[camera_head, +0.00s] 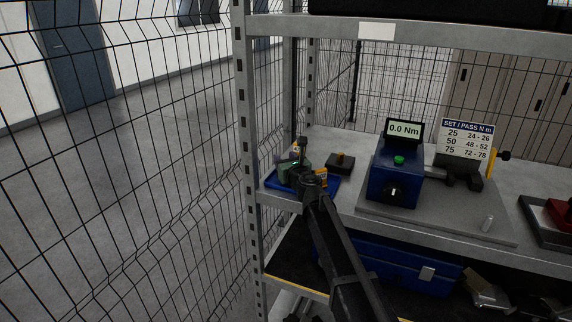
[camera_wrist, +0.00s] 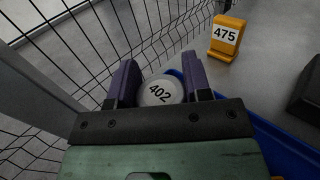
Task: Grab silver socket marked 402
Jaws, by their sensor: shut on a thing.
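The silver socket marked 402 (camera_wrist: 160,92) shows in the wrist view as a round grey top with black digits. It sits between the two purple fingers of my gripper (camera_wrist: 159,88), which are shut on it. Its lower part is hidden by the gripper. In the head view my gripper (camera_head: 297,170) is over the blue tray (camera_head: 272,184) at the left end of the shelf; the socket cannot be made out there. The tray's blue rim also shows in the wrist view (camera_wrist: 285,146), beside and below the gripper.
A yellow block marked 475 (camera_wrist: 227,36) stands near the tray. A dark block (camera_head: 341,162) lies right of it. A blue torque tester (camera_head: 394,178) reading 0.0 Nm stands farther right by a value sign (camera_head: 465,139). A shelf post (camera_head: 247,150) and wire fence (camera_head: 150,180) are close on the left.

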